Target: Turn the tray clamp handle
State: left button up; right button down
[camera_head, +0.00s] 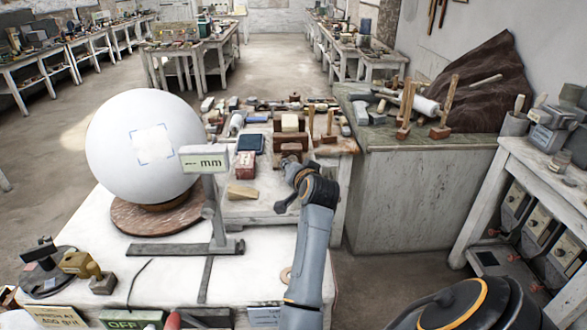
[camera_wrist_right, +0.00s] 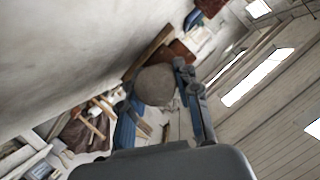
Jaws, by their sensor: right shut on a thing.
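In the wrist view my right gripper (camera_wrist_right: 155,78) has its two blue-grey fingers on either side of a round grey-brown knob (camera_wrist_right: 155,87), and is shut on it. I cannot tell for sure that this knob is the tray clamp handle. Brown wooden blocks (camera_head: 291,148) stand just beyond the wrist. My left gripper is not in view.
A large white sphere (camera_head: 135,130) rests on a round brown turntable (camera_head: 135,219) at left. A measuring stand with an "mm" display (camera_head: 205,160) stands between it and my arm. A stone-sided counter (camera_head: 420,195) with mallets is at right. Open floor lies beyond the benches.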

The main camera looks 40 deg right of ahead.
dwell(0.4)
jog(key=c, duration=1.2)
grip_release()
jog(key=shift+w, duration=0.1)
jog(key=shift+w+d+f, duration=0.2)
jog(key=shift+w, duration=0.05)
notch_tip(320, 180, up, 10)
jog(key=shift+a, duration=0.1)
